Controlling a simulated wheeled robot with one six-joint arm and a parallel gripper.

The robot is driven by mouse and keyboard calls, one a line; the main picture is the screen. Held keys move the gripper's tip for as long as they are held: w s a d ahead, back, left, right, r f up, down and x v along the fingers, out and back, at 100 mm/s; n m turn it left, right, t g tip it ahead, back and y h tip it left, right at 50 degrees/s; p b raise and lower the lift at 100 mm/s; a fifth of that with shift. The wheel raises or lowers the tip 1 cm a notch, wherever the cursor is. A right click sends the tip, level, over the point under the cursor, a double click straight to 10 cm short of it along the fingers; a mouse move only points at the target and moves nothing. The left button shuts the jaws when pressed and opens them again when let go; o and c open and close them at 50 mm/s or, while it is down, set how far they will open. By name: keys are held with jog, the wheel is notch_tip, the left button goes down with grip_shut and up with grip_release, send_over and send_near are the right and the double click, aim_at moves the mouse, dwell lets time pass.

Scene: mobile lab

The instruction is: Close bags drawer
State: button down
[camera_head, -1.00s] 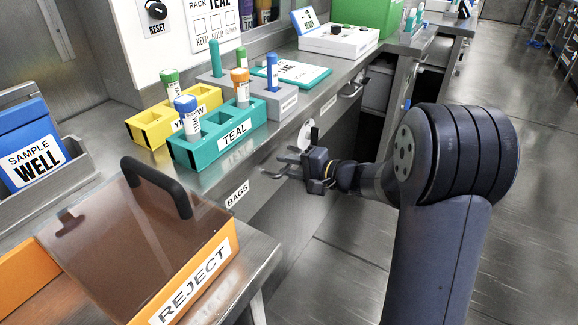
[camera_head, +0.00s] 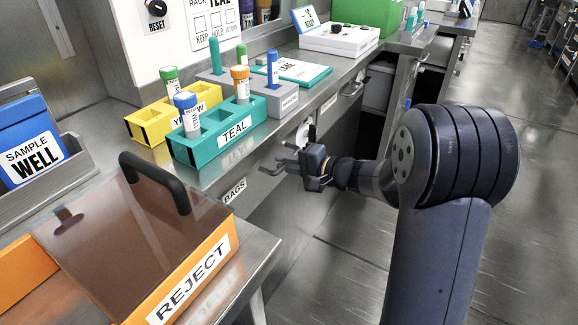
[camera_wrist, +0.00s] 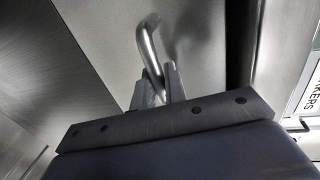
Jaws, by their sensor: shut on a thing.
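The bags drawer is marked by a white BAGS label (camera_head: 234,191) on the metal front under the counter edge, partly hidden by the reject box. Its metal bar handle (camera_head: 270,171) sits right of the label. My gripper (camera_head: 291,163) is at this handle, below the teal rack. In the wrist view the curved handle (camera_wrist: 149,42) runs down between my two gripper fingers (camera_wrist: 157,88), which are shut on it. How far the drawer stands out is hard to tell.
An orange reject box (camera_head: 205,270) with a brown lid and dark handle stands at the near left. A teal rack (camera_head: 215,140) and a yellow rack (camera_head: 150,125) with tubes stand on the counter above. The floor (camera_head: 340,235) beside the counter is clear.

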jog(key=shift+w+a+f, duration=0.1)
jog(key=shift+a+f, duration=0.05)
jog(key=shift+a, duration=0.05)
jog(key=shift+r, duration=0.2)
jog(key=c, duration=1.5)
grip_release()
jog(key=shift+w+a, duration=0.1)
jog(key=shift+a, duration=0.05)
jog(key=shift+c, duration=0.2)
jog(key=p+v, duration=0.2)
jog(key=v, duration=0.8)
jog(key=shift+s+d, duration=0.2)
jog(key=shift+d, duration=0.15)
jog(key=shift+w+a, duration=0.1)
